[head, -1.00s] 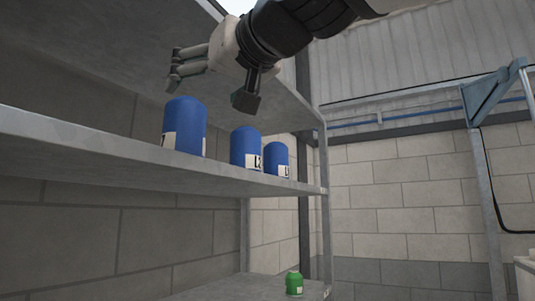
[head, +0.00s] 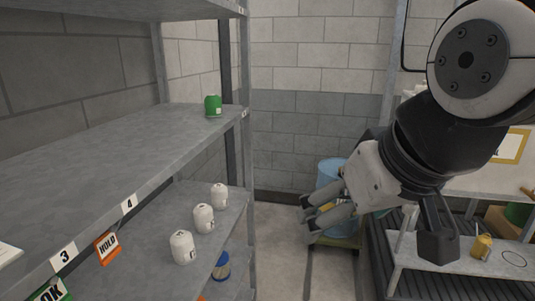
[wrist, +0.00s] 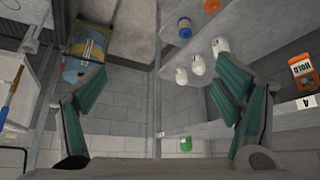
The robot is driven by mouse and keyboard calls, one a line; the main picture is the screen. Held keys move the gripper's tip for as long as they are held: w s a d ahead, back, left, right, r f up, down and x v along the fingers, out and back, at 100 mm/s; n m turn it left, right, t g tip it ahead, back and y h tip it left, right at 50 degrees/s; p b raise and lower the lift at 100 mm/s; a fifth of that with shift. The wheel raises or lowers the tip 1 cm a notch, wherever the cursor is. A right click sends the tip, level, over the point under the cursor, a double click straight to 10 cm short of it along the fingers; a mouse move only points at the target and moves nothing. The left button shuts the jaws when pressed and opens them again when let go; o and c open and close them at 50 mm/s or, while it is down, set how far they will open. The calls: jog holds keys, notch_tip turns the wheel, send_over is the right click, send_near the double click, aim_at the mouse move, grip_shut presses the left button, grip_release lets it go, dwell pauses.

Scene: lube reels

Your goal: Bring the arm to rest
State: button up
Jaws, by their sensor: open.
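My gripper (head: 318,212) is open and empty in the head view, held in the air to the right of the grey shelf rack (head: 110,160). Its fingers point left toward the rack, with a gap between them and the shelves. In the wrist view the two teal-padded fingers of my gripper (wrist: 160,100) are spread wide with nothing between them. My arm (head: 430,140) comes in from the upper right of the head view.
A green container (head: 213,105) stands on the upper shelf; three white containers (head: 203,218) stand on the shelf below. A blue drum (head: 330,172) stands behind my gripper. A low bench (head: 450,255) with a yellow container (head: 481,246) is at the right.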

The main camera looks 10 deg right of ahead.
jog(key=s+d+f+m+g, duration=0.1)
jog(key=s+d+f, duration=0.2)
jog(key=s+f, duration=0.2)
jog(key=shift+s+f+g+h, duration=0.15)
jog(key=shift+f+g+h, duration=0.25)
jog(key=shift+f, duration=0.45)
